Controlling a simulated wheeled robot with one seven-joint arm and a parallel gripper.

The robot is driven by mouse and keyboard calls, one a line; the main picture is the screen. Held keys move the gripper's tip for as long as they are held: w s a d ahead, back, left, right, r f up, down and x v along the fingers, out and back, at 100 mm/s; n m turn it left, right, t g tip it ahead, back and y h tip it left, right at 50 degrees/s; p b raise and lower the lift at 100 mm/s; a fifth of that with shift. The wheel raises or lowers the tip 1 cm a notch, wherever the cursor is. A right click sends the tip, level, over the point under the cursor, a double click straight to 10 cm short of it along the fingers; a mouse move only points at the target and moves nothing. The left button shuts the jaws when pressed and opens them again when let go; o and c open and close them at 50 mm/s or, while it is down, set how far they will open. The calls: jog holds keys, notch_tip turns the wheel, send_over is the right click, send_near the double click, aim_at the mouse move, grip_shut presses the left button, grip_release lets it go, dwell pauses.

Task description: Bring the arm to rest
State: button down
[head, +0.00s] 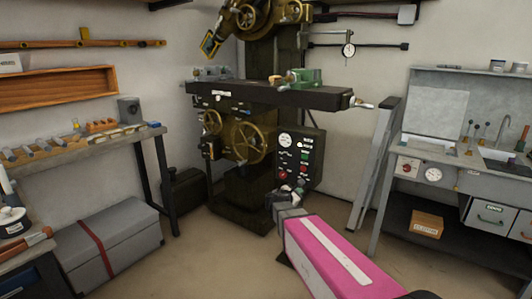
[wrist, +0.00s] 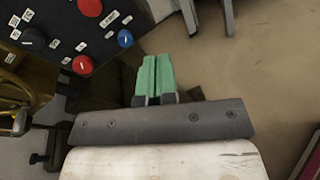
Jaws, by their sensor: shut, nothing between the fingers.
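My gripper (wrist: 155,75) shows in the wrist view with its two green fingers side by side and touching, with nothing between them. In the head view my pink arm reaches up from the lower right, and its end is in front of the base of the milling machine (head: 262,97), low and near the control panel (head: 299,158). The fingers are too small to make out there. In the wrist view the panel (wrist: 62,38), with red and blue knobs, lies to the upper left of the fingers, apart from them.
A workbench (head: 95,146) with rods and blocks stands at left, a grey chest (head: 112,245) below it.

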jog(key=s+d+f+m+g+y, duration=0.2)
jog(key=s+d+f+m+g, duration=0.35)
jog(key=s+m, duration=0.25)
jog(key=s+a+f+m+g+y, duration=0.2)
jog(key=s+f+m+g+y, duration=0.1)
jog(key=s+m, duration=0.4)
jog(key=s+a+f+m+g+y, duration=0.2)
jog(key=s+f+m+g+y, duration=0.1)
jog(key=s+m+y, duration=0.3)
jog(key=shift+s+f+m, duration=0.5)
jog(key=shift+s+m, duration=0.6)
jog(key=shift+s, duration=0.1)
dwell(1.0)
